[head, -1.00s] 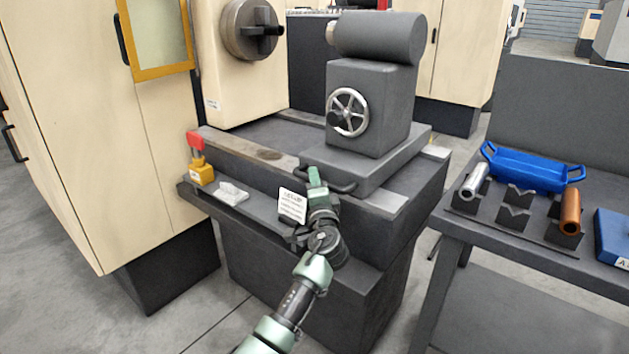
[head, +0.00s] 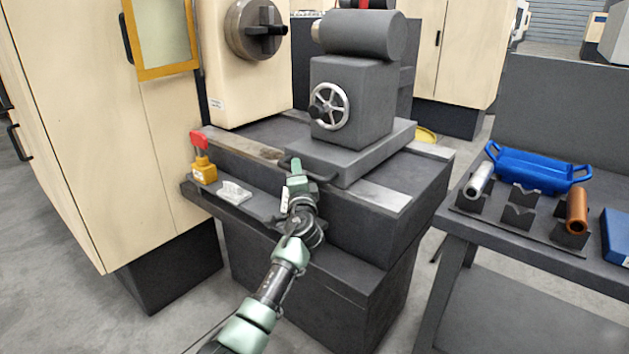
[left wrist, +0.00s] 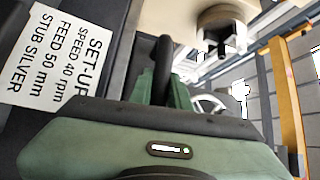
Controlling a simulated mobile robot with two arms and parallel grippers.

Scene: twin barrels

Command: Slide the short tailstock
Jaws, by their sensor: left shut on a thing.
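The tailstock (head: 352,100) is a dark grey block with a thick round barrel on top and a silver handwheel (head: 329,106). It stands on the bed of the lathe, to the right of the chuck (head: 257,30) with a clear gap between them. A black bar handle (head: 325,178) runs along the front of its base. My left gripper (head: 296,170) is shut on this handle; the handle (left wrist: 163,65) also shows between the fingers in the left wrist view. The fingers hide part of it. My right gripper is not in view.
A white set-up card (left wrist: 58,58) reads "STUB SILVER". A yellow block with a red lever (head: 203,165) stands at the ledge's left. The right bench holds a blue tray (head: 538,170), a silver cylinder (head: 480,180) and a copper cylinder (head: 577,210). The bed between tailstock and chuck is clear.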

